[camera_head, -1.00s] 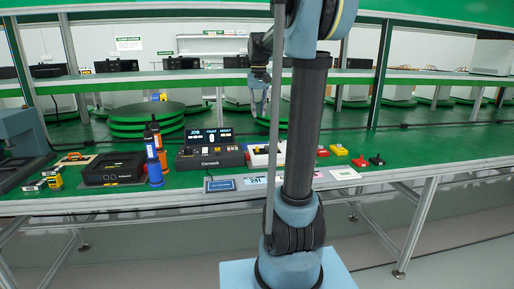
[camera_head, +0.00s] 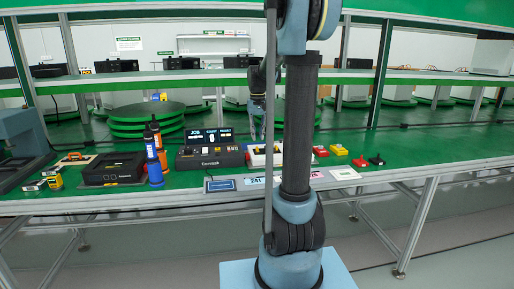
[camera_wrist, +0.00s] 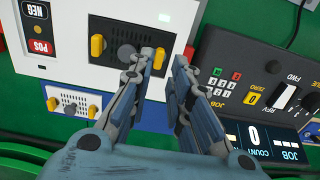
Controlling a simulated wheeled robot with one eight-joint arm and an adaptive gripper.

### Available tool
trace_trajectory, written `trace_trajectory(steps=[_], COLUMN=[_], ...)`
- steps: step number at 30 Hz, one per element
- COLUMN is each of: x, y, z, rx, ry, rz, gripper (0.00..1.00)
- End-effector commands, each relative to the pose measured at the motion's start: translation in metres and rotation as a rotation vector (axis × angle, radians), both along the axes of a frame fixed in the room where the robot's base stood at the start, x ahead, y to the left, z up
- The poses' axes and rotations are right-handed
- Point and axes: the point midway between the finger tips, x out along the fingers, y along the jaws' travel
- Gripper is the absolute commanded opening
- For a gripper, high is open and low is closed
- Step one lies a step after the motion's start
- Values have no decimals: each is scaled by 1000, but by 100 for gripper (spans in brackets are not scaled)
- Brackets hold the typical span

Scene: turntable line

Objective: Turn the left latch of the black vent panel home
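The black vent panel (camera_wrist: 128,50) shows in the wrist view, set in a white housing, with a dark round knob in its middle and a yellow latch at each end. Lettering there is upside down, so the panel's left latch (camera_wrist: 160,58) appears at picture right, and the other latch (camera_wrist: 97,46) at picture left. Both latches stand roughly upright in the picture. My gripper (camera_wrist: 168,62) is open and empty, its fingertips just beside the latch at picture right; contact cannot be told. In the head view my gripper (camera_head: 257,136) hangs over the white housing (camera_head: 258,158), partly hidden by my arm.
A black console (camera_wrist: 255,90) with switches and a display stands close beside the housing, also in the head view (camera_head: 210,158). A smaller white panel (camera_wrist: 72,105) with two orange latches lies on the other side. Blue-and-orange bottles (camera_head: 153,165) and red and yellow buttons (camera_head: 339,150) stand further off.

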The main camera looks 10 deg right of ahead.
Motion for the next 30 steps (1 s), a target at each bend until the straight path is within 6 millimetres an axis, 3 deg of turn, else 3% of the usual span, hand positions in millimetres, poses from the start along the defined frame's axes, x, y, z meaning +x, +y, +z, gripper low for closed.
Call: trace_trajectory(steps=[6, 12, 24, 25, 27, 30], x=[0, 0, 0, 0, 0, 0], y=[0, 0, 0, 0, 0, 0], z=[-34, -53, -59, -59, -59, -59], rx=[0, 0, 0, 0, 0, 0], ry=[0, 0, 0, 0, 0, 0], rz=[0, 0, 0, 0, 0, 0], gripper=[18, 18, 18, 16, 0, 0])
